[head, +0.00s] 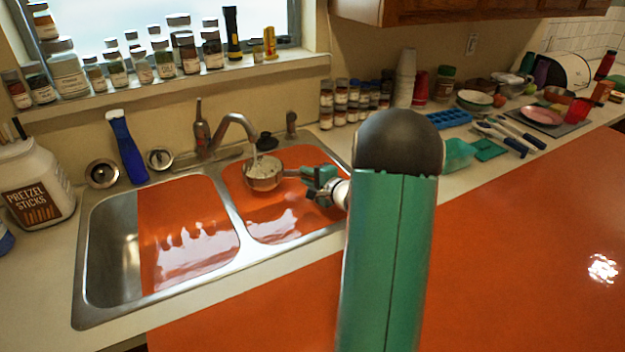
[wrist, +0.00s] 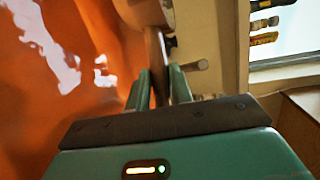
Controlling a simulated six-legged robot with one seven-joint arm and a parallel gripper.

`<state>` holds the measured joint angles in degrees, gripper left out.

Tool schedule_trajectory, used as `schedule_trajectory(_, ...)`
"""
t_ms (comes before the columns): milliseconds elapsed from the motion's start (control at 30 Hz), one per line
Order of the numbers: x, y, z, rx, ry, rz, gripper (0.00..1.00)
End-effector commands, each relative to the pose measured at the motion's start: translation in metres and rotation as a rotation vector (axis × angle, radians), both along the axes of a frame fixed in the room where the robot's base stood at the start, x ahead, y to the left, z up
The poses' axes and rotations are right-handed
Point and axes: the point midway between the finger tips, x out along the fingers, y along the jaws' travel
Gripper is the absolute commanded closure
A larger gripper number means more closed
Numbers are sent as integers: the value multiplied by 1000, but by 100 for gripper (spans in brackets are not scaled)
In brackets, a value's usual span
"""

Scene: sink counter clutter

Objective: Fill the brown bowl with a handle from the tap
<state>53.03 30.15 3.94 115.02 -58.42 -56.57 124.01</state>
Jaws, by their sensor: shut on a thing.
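The brown bowl with a handle (head: 263,182) is held over the right sink basin, below the end of the tap spout (head: 237,119). It looks roughly level, and something pale shows inside it; I cannot tell clearly whether this is water. A faint pale streak shows between spout and bowl. My gripper (head: 303,174) is to the right of the bowl, shut on its handle. In the wrist view the handle (wrist: 154,58) runs between my two fingers (wrist: 160,88), and only part of the bowl (wrist: 143,10) shows at the top edge.
The double sink (head: 222,205) has glossy orange surfaces in both basins. Spice jars (head: 350,100), stacked cups (head: 405,75) and a teal container (head: 458,153) crowd the counter to the right.

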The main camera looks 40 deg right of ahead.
Motion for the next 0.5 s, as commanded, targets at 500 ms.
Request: schedule_trajectory(500, 43, -10, -10, 1, -3, 1, 100)
